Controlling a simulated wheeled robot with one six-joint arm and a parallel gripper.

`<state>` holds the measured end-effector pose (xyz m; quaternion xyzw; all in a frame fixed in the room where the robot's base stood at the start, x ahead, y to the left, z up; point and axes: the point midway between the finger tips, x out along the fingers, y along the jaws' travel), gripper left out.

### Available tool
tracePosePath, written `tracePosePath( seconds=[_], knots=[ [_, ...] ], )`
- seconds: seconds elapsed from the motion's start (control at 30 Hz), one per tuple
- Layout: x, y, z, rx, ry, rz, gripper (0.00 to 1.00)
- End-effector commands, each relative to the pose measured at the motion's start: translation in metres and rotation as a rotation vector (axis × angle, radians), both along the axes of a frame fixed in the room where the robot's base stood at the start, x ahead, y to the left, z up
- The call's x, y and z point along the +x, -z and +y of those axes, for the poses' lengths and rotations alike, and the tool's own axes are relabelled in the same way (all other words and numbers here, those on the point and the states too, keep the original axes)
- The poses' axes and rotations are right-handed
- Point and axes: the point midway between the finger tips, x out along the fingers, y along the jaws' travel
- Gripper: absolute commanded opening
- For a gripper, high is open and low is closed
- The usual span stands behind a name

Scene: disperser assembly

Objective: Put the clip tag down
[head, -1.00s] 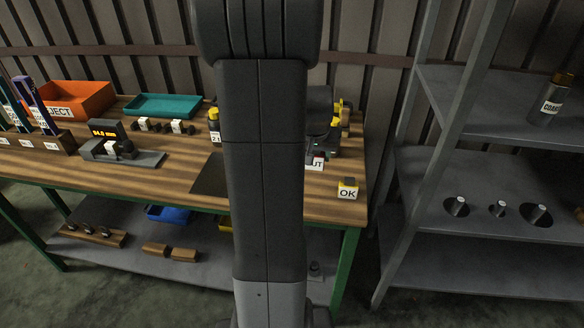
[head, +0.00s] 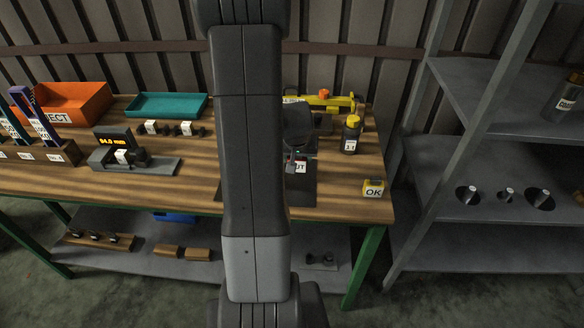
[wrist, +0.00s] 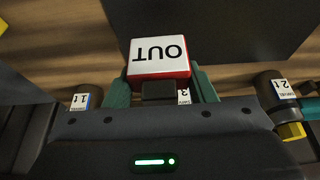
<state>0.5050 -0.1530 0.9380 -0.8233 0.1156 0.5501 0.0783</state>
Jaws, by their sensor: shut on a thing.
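The clip tag, a white block with red edges marked OUT, is between the teal fingers of my gripper (wrist: 162,88) in the wrist view (wrist: 159,52). My gripper is shut on it. In the head view the tag (head: 301,167) shows low beside my arm, over or at the dark mat (head: 302,194) on the wooden bench. My gripper (head: 294,158) there is small and partly hidden by my arm. I cannot tell whether the tag touches the surface.
A yellow-capped bottle (head: 350,135) stands right of my gripper, with a yellow tool (head: 335,102) behind. A yellow block marked OK (head: 373,188) sits near the bench's right corner. A gauge (head: 135,158) stands left. Bare wood lies between mat and OK block.

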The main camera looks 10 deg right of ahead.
Motion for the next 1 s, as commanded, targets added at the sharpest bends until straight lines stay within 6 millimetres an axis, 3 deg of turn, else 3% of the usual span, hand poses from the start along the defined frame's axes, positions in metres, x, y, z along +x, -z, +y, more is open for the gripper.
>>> tracePosePath(
  seconds=[0.37, 0.8, 0.83, 0.93, 1.0],
  knots=[
    [0.0, 0.045, 0.0, -0.001, -0.001, 0.002, 0.27],
    [0.0, 0.051, 0.0, -0.001, -0.001, -0.001, 0.27],
    [0.0, 0.051, 0.0, -0.001, -0.001, -0.001, 0.52],
    [0.0, 0.049, 0.0, 0.0, -0.001, 0.0, 0.72],
    [0.0, 0.049, 0.0, 0.0, -0.001, 0.0, 0.72]
  ],
)
